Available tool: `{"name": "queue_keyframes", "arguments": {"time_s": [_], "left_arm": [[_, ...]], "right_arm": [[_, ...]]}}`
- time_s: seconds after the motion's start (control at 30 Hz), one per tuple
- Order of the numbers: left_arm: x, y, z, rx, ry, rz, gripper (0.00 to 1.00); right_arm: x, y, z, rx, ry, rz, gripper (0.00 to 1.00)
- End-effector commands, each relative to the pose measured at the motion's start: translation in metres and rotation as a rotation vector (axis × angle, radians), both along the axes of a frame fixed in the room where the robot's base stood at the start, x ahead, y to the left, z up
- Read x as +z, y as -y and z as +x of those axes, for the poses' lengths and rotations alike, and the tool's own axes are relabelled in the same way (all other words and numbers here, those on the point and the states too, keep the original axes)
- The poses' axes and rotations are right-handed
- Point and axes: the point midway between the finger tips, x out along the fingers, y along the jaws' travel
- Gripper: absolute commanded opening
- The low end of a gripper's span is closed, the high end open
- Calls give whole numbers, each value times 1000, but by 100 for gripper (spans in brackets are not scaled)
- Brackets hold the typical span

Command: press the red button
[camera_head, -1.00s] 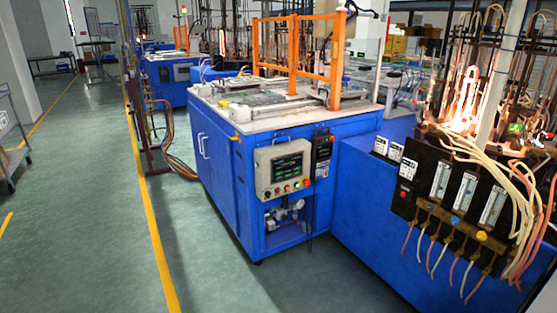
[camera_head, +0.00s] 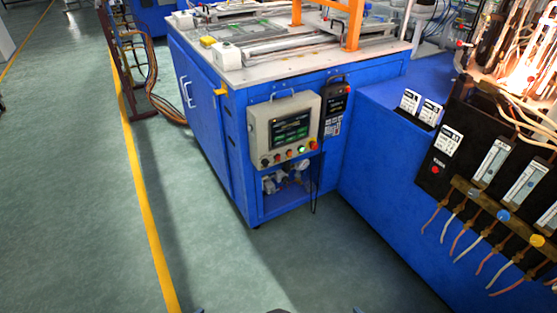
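A grey control box (camera_head: 284,130) with a small dark screen (camera_head: 291,131) hangs on the front of the blue machine. Another small red button (camera_head: 435,170) sits on the black panel at the right. Which one the task means cannot be told. Neither gripper can be made out; only small dark bits show at the bottom edge. Nothing touches the buttons.
The blue machine (camera_head: 203,118) has a pale worktop and an orange frame (camera_head: 353,25). A second blue cabinet (camera_head: 385,160) stands to its right, with gauges, hoses and glowing flames (camera_head: 525,75). Green floor (camera_head: 75,200) with a yellow line (camera_head: 139,185) is clear in front and left.

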Motion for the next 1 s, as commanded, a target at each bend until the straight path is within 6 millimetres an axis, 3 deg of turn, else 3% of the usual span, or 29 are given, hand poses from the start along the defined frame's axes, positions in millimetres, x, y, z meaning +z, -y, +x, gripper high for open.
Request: {"name": "queue_keyframes", "arguments": {"time_s": [0.2, 0.63, 1.0], "left_arm": [[-3, 0, -5, -1, -10, 0, 35], [-2, 0, -4, -1, -9, 0, 0], [0, 0, 0, -1, 0, 0, 0]], "right_arm": [[-3, 0, -5, 1, -11, 0, 36], [-4, 0, -7, 1, -17, 0, 36], [-1, 0, -1, 1, -3, 0, 36]]}}
